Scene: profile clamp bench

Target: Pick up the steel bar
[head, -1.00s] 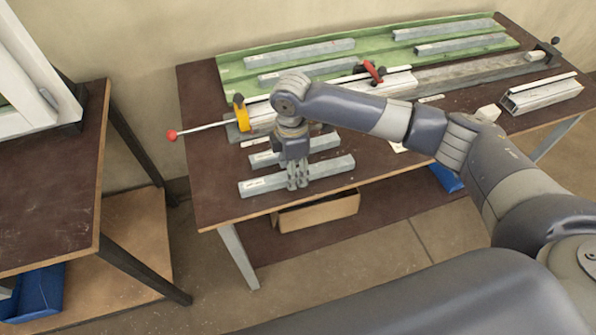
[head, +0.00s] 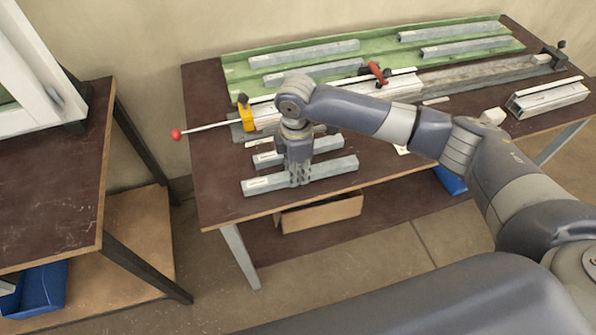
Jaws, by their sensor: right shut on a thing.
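A grey steel bar (head: 335,168) lies near the front edge of the brown bench, a pale label near its left end. My right gripper (head: 300,181) points down over the middle of this bar and is shut on it, with its fingers at the bar's sides. I cannot tell whether the bar is clear of the bench top. A second grey bar (head: 327,144) lies just behind it, partly hidden by my right gripper. My left gripper is not in view.
A green tray (head: 240,75) with several grey bars lies along the back. A clamp rail with a red-handled clamp (head: 375,72) and a red-knobbed rod (head: 176,135) runs before it. An aluminium profile (head: 548,98) lies at right. A cardboard box (head: 322,213) stands below.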

